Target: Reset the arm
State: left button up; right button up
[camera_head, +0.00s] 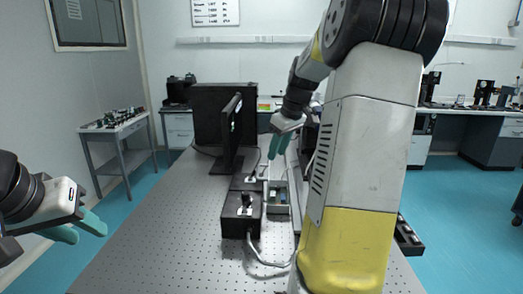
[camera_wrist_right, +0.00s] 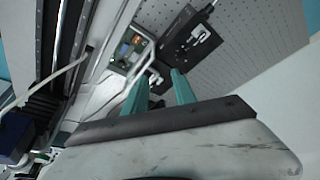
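My right gripper (camera_head: 279,146) hangs above the optical table (camera_head: 165,220), over the equipment in its middle. Its arm, white and yellow with dark joints, fills the right centre of the head view. In the right wrist view its two teal fingers (camera_wrist_right: 160,92) stand apart with nothing between them. My left gripper (camera_head: 84,229) is at the left edge of the head view, beside the table's left side. Its two teal fingers are spread and hold nothing.
A black box (camera_head: 242,222) with a cable stands below the right gripper, beside a tray with small parts (camera_head: 278,197). A monitor (camera_head: 232,135) stands behind them. A side table with small parts (camera_head: 116,121) is at the left. The table's left front is clear.

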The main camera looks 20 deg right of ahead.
dwell(0.4)
jog(key=s+a+r+m+t, duration=0.15)
jog(key=s+a+r, duration=0.25)
jog(key=s+a, duration=0.65)
jog(key=s+a+f+m, duration=0.1)
jog(key=s+a, duration=0.3)
jog(key=s, duration=0.2)
jog(key=s+a+f+m+t, duration=0.1)
jog(key=s+a+f+m, duration=0.1)
jog(key=s, duration=0.4)
jog(key=shift+s+a+y, duration=0.3)
jog(key=shift+s+a, duration=0.05)
jog(key=shift+a, duration=0.55)
